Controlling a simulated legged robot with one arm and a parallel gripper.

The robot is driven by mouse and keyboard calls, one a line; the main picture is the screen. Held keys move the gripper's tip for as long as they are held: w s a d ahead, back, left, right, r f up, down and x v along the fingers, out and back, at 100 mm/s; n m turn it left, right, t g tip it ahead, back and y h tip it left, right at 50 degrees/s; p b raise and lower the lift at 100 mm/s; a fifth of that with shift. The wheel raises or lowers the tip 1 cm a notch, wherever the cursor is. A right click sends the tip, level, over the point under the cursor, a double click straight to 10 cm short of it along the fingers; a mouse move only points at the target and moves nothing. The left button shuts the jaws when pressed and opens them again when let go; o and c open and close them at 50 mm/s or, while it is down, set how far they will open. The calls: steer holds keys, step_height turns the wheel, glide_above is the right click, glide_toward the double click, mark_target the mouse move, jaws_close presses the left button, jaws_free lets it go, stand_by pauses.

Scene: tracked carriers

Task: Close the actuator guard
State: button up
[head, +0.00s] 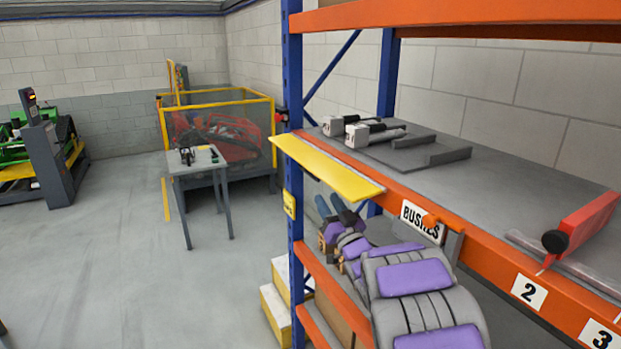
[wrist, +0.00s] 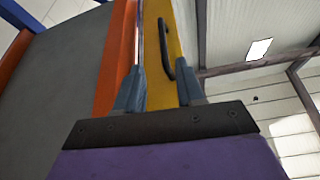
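A yellow panel, which looks like the actuator guard (head: 325,168), sticks out roughly flat from the orange shelf edge, in front of two grey and black actuators (head: 372,133) on a dark tray. In the wrist view the yellow guard (wrist: 160,25) runs away from me and carries a dark curved handle (wrist: 168,50). My gripper (head: 335,198) is below the guard in the head view. Its blue-grey fingers (wrist: 161,68) are apart in the wrist view, with the yellow panel behind the gap. The handle shows beyond the fingertips; I cannot tell whether anything touches.
The grey shelf (head: 500,170) has an orange front beam with labels. A red bar with a black knob (head: 555,241) lies at its right. A blue post (head: 292,120) stands left of my arm.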

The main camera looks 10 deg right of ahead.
mark_target(310, 174)
steer(key=x, duration=1)
steer(key=shift+d+r, duration=0.2)
steer(key=shift+d, duration=0.05)
steer(key=shift+a, duration=0.55)
steer(key=shift+c, duration=0.4)
steer(key=shift+a, duration=0.25)
steer(key=shift+c, duration=0.8)
steer(key=shift+w+f, duration=0.1)
steer(key=c, duration=0.3)
steer(key=shift+d, duration=0.35)
jaws_close()
steer(key=shift+a, duration=0.15)
